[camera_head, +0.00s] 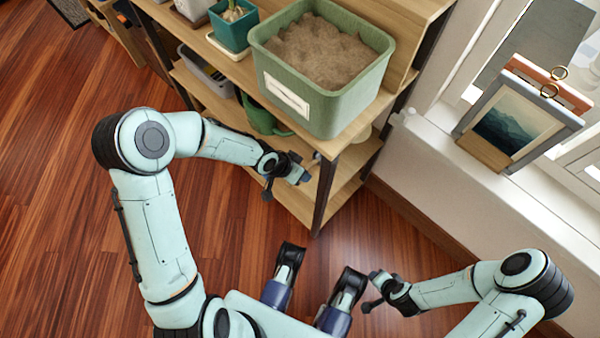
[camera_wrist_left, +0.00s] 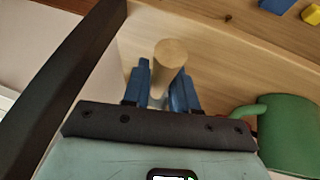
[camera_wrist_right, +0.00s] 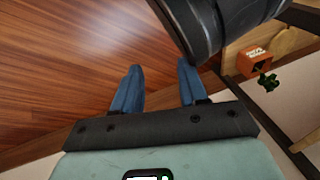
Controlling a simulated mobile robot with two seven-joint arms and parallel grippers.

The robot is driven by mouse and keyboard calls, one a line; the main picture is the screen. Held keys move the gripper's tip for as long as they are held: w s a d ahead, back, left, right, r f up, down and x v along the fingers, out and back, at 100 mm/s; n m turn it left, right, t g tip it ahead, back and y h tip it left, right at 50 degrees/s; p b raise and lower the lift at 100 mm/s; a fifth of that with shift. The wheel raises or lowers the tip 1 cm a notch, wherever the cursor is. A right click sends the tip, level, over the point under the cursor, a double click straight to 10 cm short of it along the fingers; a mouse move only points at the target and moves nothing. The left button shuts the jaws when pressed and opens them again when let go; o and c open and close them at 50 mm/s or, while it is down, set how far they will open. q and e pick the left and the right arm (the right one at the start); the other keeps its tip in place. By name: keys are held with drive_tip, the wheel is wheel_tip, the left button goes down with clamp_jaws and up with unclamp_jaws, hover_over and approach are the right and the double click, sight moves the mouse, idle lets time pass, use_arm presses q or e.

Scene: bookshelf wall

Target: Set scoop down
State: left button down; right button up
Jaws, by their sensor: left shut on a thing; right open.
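My left gripper (camera_head: 301,172) is at the front edge of the wooden shelf, near its dark upright. In the left wrist view it (camera_wrist_left: 163,88) is shut on the scoop's round wooden handle (camera_wrist_left: 171,54), whose end faces the camera. The scoop's head is hidden. In the head view only a small pale bit of the scoop shows beside the fingers. My right gripper (camera_head: 374,291) is open and empty, low over the wooden floor; its blue fingers (camera_wrist_right: 160,88) stand apart in the right wrist view.
A green bin of brown soil (camera_head: 288,98) stands on the shelf top (camera_head: 228,68). A green watering can (camera_head: 262,118) sits on the shelf below; it also shows in the left wrist view (camera_wrist_left: 290,142). Framed pictures (camera_head: 515,125) lean on the windowsill at right. Floor is clear at left.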

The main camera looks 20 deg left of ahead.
use_arm(q)
wheel_tip(320, 180, down, 4)
drive_tip(key=shift+r+b, duration=0.2)
drive_tip(key=shift+b, duration=0.7)
drive_tip(key=c, duration=0.9)
unclamp_jaws()
use_arm(e)
drive_tip(key=shift+g, duration=0.7)
drive_tip(key=s+f, duration=0.3)
drive_tip(key=shift+s+d, duration=0.25)
drive_tip(key=shift+s, duration=0.1)
drive_tip(key=w+a+r+t+p, duration=0.2)
drive_tip(key=w+r+p, duration=0.25)
drive_tip(key=r, duration=0.25)
use_arm(q)
drive_tip(key=p+v, duration=0.3)
drive_tip(key=v, duration=0.9)
use_arm(e)
drive_tip(key=s+a+r+g+y, duration=0.1)
drive_tip(key=s+a+r+g, duration=0.1)
drive_tip(key=s, duration=0.4)
drive_tip(key=shift+a+r+n, duration=0.3)
drive_tip(key=shift+a+r, duration=0.05)
drive_tip(key=shift+r, duration=0.45)
